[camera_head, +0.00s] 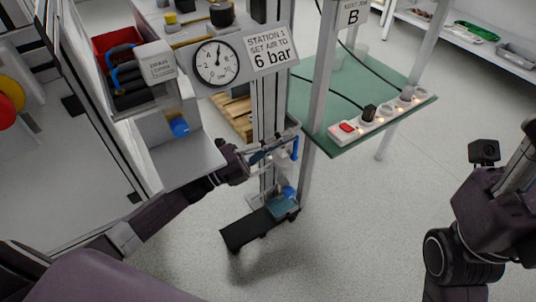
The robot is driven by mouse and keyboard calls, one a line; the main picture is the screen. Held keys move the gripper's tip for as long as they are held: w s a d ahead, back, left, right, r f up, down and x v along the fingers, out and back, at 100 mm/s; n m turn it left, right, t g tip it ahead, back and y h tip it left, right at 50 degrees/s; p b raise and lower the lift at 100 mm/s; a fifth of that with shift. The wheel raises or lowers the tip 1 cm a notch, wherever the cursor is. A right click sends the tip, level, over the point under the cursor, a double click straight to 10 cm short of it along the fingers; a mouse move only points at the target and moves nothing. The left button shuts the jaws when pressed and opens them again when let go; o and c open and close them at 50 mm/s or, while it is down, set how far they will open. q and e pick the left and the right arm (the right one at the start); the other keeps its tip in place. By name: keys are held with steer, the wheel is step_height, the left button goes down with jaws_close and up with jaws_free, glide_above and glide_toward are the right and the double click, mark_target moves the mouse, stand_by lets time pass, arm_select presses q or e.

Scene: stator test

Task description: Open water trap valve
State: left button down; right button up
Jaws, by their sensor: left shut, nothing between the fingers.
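My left gripper (284,145) reaches in from the left to the grey post below the gauge sign. It is shut and empty. A blue upright lever-like part (295,147) is right at its fingertips; I cannot tell whether they touch. Lower on the post is a small blue part (288,192) above a blue-tinted tray (283,207). Which of these blue parts is the water trap valve is not clear at this size. My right gripper (524,165) is only partly in view at the right edge, and its fingers cannot be made out.
A pressure gauge (216,63) and a "6 bar" sign (270,50) are above my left gripper. A green table (365,135) with a power strip (347,130) stands to the right. A grey shelf (187,165) is at left. Floor at centre right is clear.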

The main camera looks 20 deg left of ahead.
arm_select(q)
steer(key=shift+s+a, duration=0.1)
steer(key=v, duration=1.1)
steer(key=shift+s+a+f, duration=0.2)
steer(key=shift+s+a, duration=0.05)
steer(key=shift+a, duration=0.05)
